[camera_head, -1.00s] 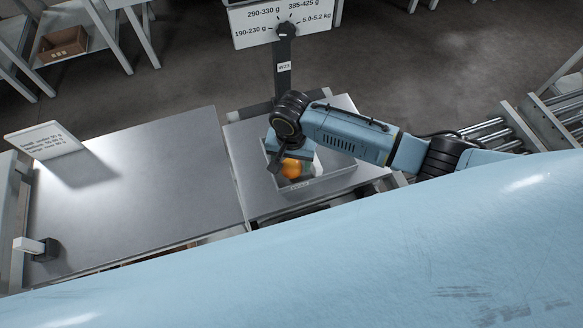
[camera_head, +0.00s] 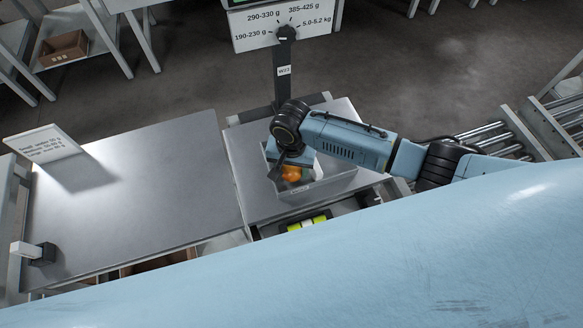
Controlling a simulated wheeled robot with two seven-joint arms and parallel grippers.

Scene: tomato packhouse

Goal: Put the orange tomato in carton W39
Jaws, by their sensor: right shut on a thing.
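The orange tomato (camera_head: 291,173) shows just under my right gripper (camera_head: 290,166), within the outline of a grey open tray (camera_head: 330,187). My right gripper is shut on it, with the fingertips mostly hidden by the wrist and hand above. I cannot tell whether the tomato touches the tray floor. The small label on the tray's front is too small to read. No carton marked W39 can be made out. My left gripper is not in view.
The tray stands on a metal bench (camera_head: 250,200) beside a post with a weight-range sign (camera_head: 284,25). A bare metal table (camera_head: 130,190) with a size card (camera_head: 43,143) lies left. A roller conveyor (camera_head: 490,140) is at right. Yellow-green items (camera_head: 306,223) show below the bench.

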